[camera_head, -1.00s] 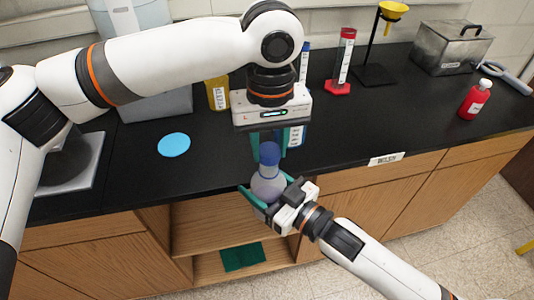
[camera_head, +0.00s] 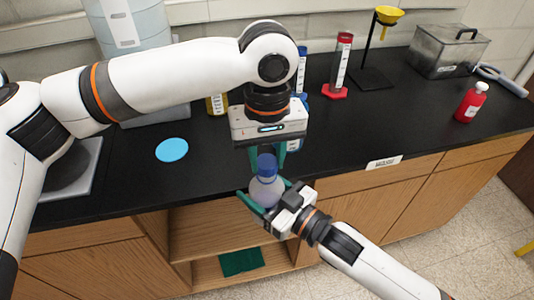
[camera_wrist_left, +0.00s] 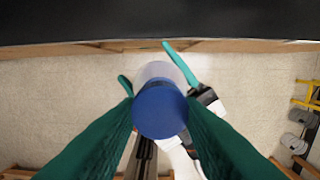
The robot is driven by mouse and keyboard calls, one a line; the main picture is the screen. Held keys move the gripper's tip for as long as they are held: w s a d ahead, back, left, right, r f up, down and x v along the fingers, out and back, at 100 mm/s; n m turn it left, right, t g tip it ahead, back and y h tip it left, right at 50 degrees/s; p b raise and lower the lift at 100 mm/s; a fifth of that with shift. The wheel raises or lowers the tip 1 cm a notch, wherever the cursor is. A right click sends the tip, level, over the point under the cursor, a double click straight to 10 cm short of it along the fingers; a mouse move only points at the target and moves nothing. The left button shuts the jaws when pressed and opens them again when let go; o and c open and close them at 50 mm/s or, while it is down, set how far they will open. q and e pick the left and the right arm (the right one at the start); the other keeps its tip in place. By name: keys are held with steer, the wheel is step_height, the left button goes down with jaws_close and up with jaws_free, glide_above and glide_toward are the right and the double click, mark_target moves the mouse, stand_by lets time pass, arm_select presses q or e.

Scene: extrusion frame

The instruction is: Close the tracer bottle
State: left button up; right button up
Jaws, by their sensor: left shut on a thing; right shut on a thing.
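The tracer bottle (camera_head: 266,192) is a pale, translucent round bottle held roughly upright in front of the counter edge. Its blue cap (camera_head: 267,166) is at the top of the neck; I cannot tell whether it is fully seated. My left gripper (camera_head: 266,154) comes from above, shut on the cap. In the left wrist view the cap (camera_wrist_left: 159,108) sits between the teal fingers and hides most of the bottle (camera_wrist_left: 160,72) beneath. My right gripper (camera_head: 266,196) comes from the lower right, its teal fingers shut around the bottle's body.
Wooden cabinets (camera_head: 370,195) and an open shelf are below.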

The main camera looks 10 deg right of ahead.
arm_select(q)
steer(key=shift+f, duration=0.55)
